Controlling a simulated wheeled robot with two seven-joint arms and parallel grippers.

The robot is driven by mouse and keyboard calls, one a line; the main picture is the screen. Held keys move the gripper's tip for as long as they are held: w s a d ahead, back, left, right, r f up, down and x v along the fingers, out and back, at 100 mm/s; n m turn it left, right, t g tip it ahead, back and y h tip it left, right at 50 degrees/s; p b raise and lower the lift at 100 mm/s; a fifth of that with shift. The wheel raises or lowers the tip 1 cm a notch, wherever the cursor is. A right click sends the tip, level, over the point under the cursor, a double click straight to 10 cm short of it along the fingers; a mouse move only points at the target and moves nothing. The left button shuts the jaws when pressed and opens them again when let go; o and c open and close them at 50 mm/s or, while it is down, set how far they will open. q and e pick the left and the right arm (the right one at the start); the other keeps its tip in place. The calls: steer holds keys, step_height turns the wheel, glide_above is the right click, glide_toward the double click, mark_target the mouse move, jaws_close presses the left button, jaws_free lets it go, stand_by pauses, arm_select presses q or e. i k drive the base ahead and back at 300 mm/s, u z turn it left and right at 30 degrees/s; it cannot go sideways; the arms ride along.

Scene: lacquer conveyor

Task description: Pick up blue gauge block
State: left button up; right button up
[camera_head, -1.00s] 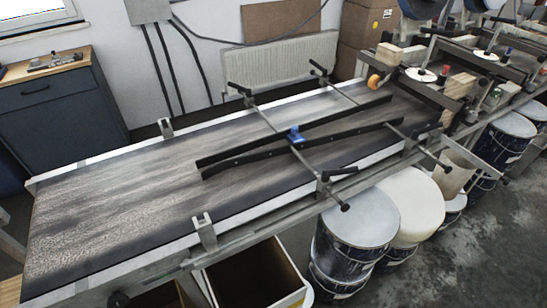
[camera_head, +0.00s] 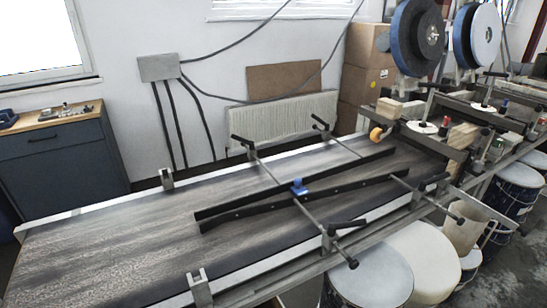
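A small blue block (camera_head: 299,187) is near the middle of the conveyor (camera_head: 110,242). It sits at the crossing of a thin cross rod and the far one of two long black guide rails (camera_head: 250,200). I cannot tell whether it lies on the rod, on the rail or between the rails. Neither of my grippers shows in the head view.
Black clamp handles (camera_head: 348,224) stick out along the conveyor's near side. White-topped drums (camera_head: 370,275) stand below its near edge. The belt's left half is clear.

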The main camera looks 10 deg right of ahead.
mark_target(299, 189)
steer(key=k, duration=0.5)
steer(key=z, duration=2.25)
steer(key=i, duration=1.45)
steer(key=u, duration=3.85)
